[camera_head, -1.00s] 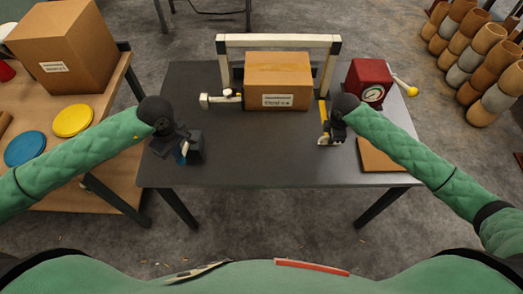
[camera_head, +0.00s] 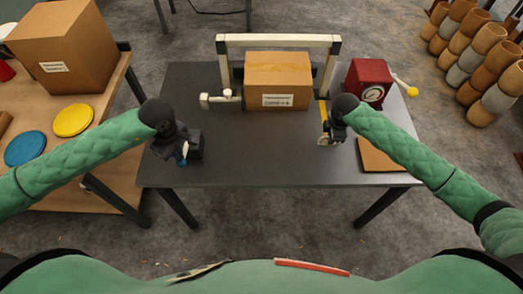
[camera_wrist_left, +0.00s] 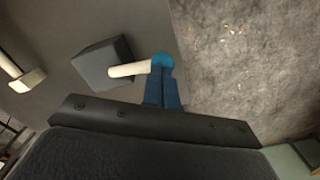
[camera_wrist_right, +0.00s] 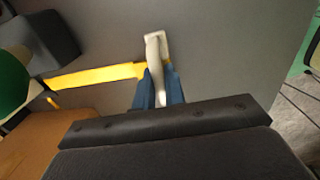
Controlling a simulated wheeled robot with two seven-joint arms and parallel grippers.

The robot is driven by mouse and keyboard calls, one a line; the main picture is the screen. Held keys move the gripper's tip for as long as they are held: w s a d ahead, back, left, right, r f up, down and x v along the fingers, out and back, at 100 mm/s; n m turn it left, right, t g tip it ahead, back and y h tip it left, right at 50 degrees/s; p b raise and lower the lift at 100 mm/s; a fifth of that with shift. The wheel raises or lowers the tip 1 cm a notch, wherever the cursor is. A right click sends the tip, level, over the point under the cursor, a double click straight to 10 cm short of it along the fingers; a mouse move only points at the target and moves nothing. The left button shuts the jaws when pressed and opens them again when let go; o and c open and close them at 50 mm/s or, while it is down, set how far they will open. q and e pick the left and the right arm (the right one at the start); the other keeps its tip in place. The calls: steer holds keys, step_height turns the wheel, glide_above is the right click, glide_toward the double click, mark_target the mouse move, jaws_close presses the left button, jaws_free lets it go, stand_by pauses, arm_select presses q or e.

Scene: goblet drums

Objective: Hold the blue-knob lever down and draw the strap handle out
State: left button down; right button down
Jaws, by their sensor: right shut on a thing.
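The blue-knob lever is a pale rod (camera_wrist_left: 128,70) coming out of a dark grey block (camera_wrist_left: 98,62), with a blue knob (camera_wrist_left: 163,60) at its end. My left gripper (camera_head: 183,156) is at the table's front left. In the left wrist view its blue fingers (camera_wrist_left: 163,78) are together at the knob, with nothing visible between them. The strap handle is a whitish piece (camera_wrist_right: 155,45) on a yellow strap (camera_wrist_right: 95,76). My right gripper (camera_head: 325,136) is shut on the handle, its fingers (camera_wrist_right: 158,85) around the handle's lower part. The strap (camera_head: 323,108) runs back toward the white frame.
A carton (camera_head: 278,78) stands under the white frame (camera_head: 280,41), with a white fitting (camera_head: 222,98) at its left. A red gauge box (camera_head: 369,82) with a yellow-knobbed crank stands at right, behind a brown board (camera_head: 382,158). The table's front middle (camera_head: 255,155) is clear.

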arm_select(q)
steer(key=shift+f, duration=1.35)
arm_select(e)
steer(key=shift+w+r, duration=0.1)
steer(key=shift+r, duration=0.05)
stand_by(1.6)
steer(key=shift+s, duration=5.95)
arm_select(q)
steer(key=shift+r+p, duration=0.45)
steer(key=shift+r, duration=3.1)
arm_select(e)
steer(key=shift+w+r, duration=0.15)
steer(key=shift+r, duration=0.3)
steer(key=c, duration=1.3)
jaws_free()
steer(key=shift+f, duration=0.1)
